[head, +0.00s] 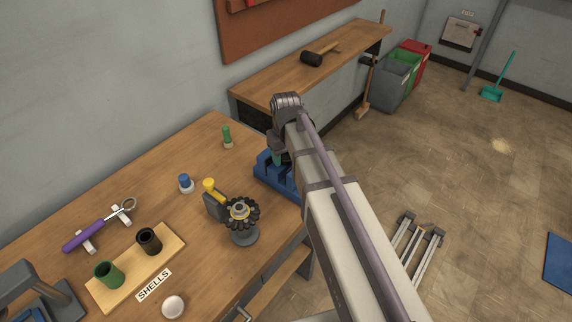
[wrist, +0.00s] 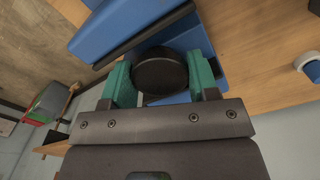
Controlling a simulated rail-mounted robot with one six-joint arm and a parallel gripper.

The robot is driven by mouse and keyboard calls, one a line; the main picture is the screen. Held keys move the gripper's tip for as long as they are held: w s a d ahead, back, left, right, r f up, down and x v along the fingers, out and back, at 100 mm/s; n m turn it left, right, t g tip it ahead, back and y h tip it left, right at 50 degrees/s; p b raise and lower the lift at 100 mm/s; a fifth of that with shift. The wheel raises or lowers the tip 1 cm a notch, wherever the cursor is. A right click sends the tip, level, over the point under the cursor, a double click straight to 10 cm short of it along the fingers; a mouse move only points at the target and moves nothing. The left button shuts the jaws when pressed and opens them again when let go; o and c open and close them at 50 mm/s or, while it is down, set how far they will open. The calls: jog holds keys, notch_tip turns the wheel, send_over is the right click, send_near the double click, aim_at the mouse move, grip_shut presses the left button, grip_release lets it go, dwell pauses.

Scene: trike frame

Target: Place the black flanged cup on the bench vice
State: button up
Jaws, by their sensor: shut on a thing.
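The black flanged cup (wrist: 161,73) shows in the wrist view as a dark round shape between the green fingers of my gripper (wrist: 162,80). My gripper is shut on it. The blue bench vice (wrist: 118,28) lies right behind the cup in that view, with its blue parts on both sides. In the head view the vice (head: 265,176) stands at the right end of the wooden bench, and my gripper (head: 277,157) is over it. My arm hides part of the vice and the cup there. I cannot tell whether the cup touches the vice.
On the bench (head: 140,190) stand a green-handled tool (head: 227,137), a blue-topped piece (head: 186,183), a black toothed wheel on a stand (head: 243,214) and a yellow-topped grey piece (head: 213,201). A board marked SHELLS holds a green cup (head: 109,275) and a black cup (head: 149,241).

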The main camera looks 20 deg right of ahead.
aim_at(286, 155)
jog(key=shift+f, duration=0.45)
jog(key=o, duration=0.7)
notch_tip(286, 155, up, 13)
jog(key=p, duration=1.3)
jog(key=s+m, duration=0.3)
jog(key=s, duration=1.2)
jog(key=f+b, duration=0.1)
jog(key=f, duration=0.1)
jog(key=f+b, duration=0.1)
jog(key=b, duration=0.1)
jog(key=w+f+b, duration=0.1)
jog(key=f+b, duration=0.1)
jog(key=shift+f, duration=0.3)
